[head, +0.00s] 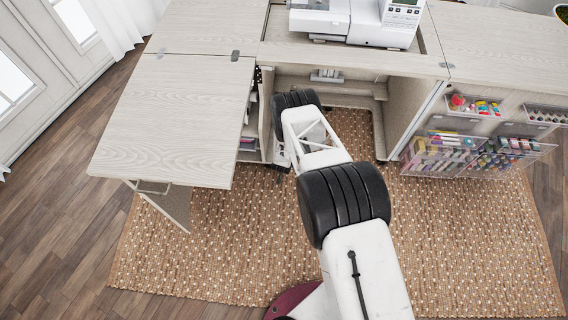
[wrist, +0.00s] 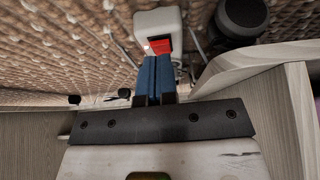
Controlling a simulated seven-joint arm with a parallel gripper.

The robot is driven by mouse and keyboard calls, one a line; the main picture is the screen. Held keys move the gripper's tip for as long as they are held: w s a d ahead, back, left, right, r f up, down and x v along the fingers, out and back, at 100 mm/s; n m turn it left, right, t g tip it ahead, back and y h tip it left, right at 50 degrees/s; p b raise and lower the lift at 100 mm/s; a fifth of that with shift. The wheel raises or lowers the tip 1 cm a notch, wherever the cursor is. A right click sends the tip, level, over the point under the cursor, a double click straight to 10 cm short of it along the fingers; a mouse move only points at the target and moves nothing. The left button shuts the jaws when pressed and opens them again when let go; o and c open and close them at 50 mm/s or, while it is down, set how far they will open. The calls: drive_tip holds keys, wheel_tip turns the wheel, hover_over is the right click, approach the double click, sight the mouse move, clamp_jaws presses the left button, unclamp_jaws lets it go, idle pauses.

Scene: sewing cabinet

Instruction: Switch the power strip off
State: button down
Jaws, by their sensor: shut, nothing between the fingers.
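In the wrist view, a white power strip end (wrist: 157,22) with a red rocker switch (wrist: 160,45) shows at the top middle, above the woven rug. My gripper (wrist: 155,60) is shut and empty. Its blue fingertips are right at the lower edge of the red switch and cover part of the strip; I cannot tell whether they touch it. A small bright spot shows on the switch, and I cannot tell which way the rocker is tipped. In the head view, my arm reaches into the cabinet's knee space and hides the strip and fingertips.
A dark round object (wrist: 242,18) sits right of the strip. A pale wooden cabinet edge (wrist: 240,62) is close on the right of the wrist view. In the head view, the wooden leaf (head: 175,120) overhangs on the left and clear organizer bins (head: 440,150) hang on the right.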

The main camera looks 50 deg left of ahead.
drive_tip(key=shift+x, duration=1.5)
drive_tip(key=shift+s+r, duration=0.1)
drive_tip(key=shift+r, duration=0.05)
drive_tip(key=shift+v, duration=2.85)
drive_tip(key=shift+r, duration=0.1)
